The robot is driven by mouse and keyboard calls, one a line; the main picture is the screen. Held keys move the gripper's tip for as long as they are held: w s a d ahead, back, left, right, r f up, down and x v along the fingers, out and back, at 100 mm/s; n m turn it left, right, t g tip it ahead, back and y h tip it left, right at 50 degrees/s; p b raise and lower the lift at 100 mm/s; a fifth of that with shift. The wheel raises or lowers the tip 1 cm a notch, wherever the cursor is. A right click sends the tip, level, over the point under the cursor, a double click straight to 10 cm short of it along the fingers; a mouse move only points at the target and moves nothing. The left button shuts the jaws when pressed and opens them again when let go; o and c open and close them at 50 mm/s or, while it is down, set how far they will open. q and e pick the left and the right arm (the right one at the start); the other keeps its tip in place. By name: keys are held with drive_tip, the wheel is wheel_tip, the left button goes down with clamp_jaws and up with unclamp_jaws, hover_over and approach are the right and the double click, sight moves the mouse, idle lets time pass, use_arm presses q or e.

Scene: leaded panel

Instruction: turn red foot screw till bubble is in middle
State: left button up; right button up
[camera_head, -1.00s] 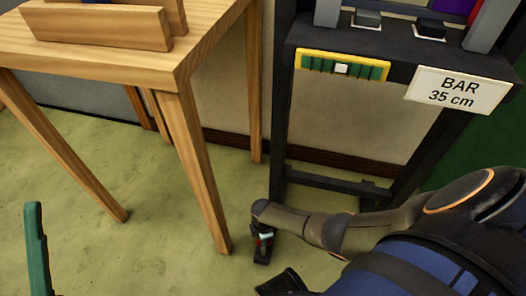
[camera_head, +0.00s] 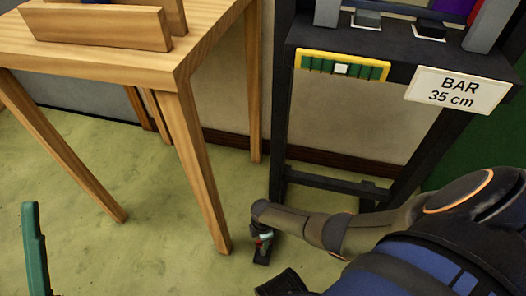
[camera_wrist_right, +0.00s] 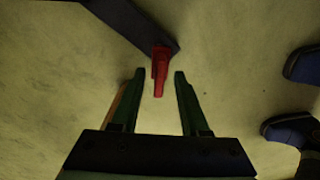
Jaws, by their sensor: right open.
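The red foot screw (camera_wrist_right: 159,66) shows in the right wrist view at the end of a dark foot bar (camera_wrist_right: 135,22). My right gripper (camera_wrist_right: 160,75) is open, with a green finger on each side of the screw and a gap to both. In the head view the screw (camera_head: 259,243) is a small red patch, partly hidden by my right gripper. The yellow-framed level (camera_head: 341,65) is on the dark stand, with its pale bubble (camera_head: 341,69) at about the middle of the green vial. One green finger of my left gripper (camera_head: 36,250) shows at the lower left.
A wooden table (camera_head: 175,75) stands at the left, one leg close to my right gripper. The dark stand (camera_head: 281,110) bears a "BAR 35 cm" sign (camera_head: 457,91). Greenish floor (camera_head: 150,250) is clear between the table and my left gripper.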

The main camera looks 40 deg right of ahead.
use_arm(q)
wheel_tip(320, 180, up, 10)
drive_tip(key=a+p, duration=0.1)
drive_tip(key=p, duration=0.8)
drive_tip(key=shift+s+m, duration=0.2)
drive_tip(key=shift+m, duration=0.2)
use_arm(e)
wheel_tip(320, 180, up, 12)
drive_tip(key=shift+r, duration=0.25)
use_arm(q)
drive_tip(key=shift+t, duration=0.3)
